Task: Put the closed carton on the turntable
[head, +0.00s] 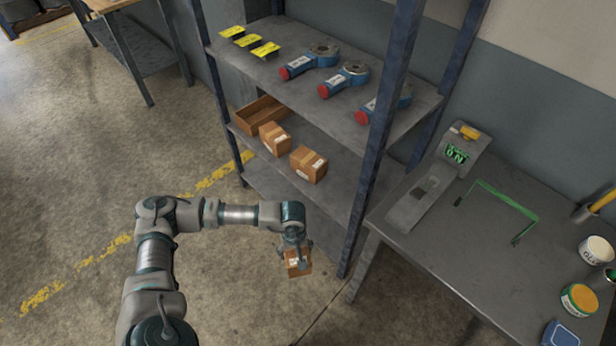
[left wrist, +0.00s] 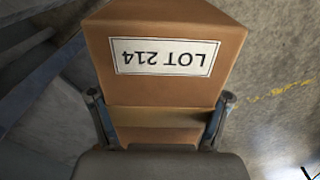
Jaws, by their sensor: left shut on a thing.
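My left gripper (head: 294,246) is shut on a small brown carton (head: 298,264), held in the air in front of the shelf rack. In the left wrist view the carton (left wrist: 165,85) fills the space between the two fingers (left wrist: 163,112). Its label reads LOT 214, upside down in that view. Its far faces are hidden, so I cannot tell that all its flaps are closed. Two more closed brown cartons, one (head: 275,139) and another (head: 308,164), stand on the middle shelf. I cannot make out a turntable for certain. My right gripper is not in view.
An open wooden box (head: 259,113) is beside the cartons. The top shelf (head: 270,72) holds yellow tags and blue tools with red ends. Right of a rack post, a grey table (head: 440,248) holds a device (head: 458,150) reading ON, a green frame (head: 500,208) and tins.

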